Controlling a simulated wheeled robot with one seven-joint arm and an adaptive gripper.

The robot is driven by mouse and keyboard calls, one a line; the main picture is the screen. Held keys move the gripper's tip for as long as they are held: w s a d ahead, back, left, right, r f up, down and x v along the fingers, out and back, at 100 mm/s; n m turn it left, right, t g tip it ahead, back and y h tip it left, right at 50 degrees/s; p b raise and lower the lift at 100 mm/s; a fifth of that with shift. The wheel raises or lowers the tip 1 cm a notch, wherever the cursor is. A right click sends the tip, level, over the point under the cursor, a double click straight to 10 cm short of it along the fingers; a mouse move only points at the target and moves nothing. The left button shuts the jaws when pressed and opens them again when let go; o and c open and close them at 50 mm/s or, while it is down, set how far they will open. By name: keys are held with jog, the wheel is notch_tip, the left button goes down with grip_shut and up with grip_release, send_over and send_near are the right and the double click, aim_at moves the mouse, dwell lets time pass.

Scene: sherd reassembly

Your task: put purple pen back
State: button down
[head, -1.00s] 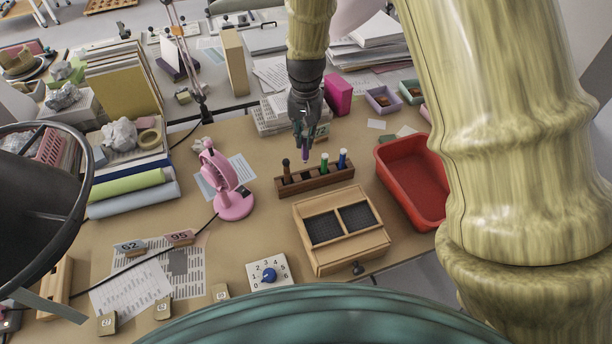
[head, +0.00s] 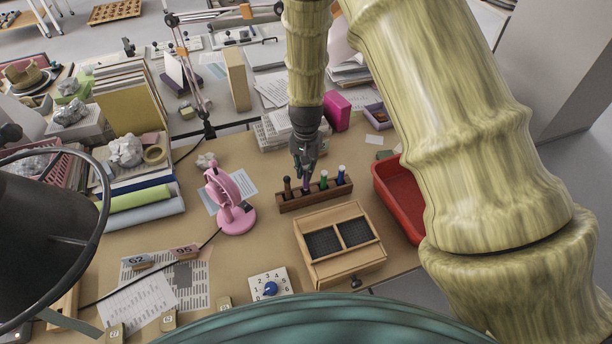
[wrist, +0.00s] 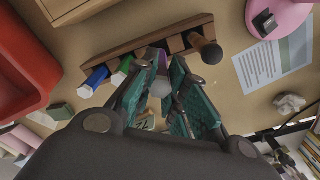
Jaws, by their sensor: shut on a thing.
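The purple pen (head: 306,189) is upright between the fingers of my gripper (head: 304,170). In the wrist view its pale end (wrist: 160,86) shows between the teal finger pads, with a purple part beyond it at the rack. My gripper is shut on the pen, right above the dark wooden pen rack (head: 330,195). A blue pen (head: 341,175) stands at the right end. Whether the purple pen's lower end is inside its slot cannot be told.
A wooden box with two dark compartments (head: 303,224) stands in front of the rack. A red tray (head: 398,205) lies to the right, a pink fan (head: 237,218) to the left. A magenta box (head: 337,110) stands behind. Bare desk lies between fan and rack.

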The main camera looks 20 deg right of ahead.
aim_at(306, 186)
jog(key=shift+f+p, duration=0.7)
jog(key=shift+f, duration=1.35)
jog(key=shift+f, duration=0.55)
jog(key=c, duration=1.5)
grip_release()
jog(key=shift+o, duration=0.2)
jog(key=shift+r, duration=0.55)
jog(key=shift+r+b, duration=2.15)
jog(key=shift+r, duration=3.85)
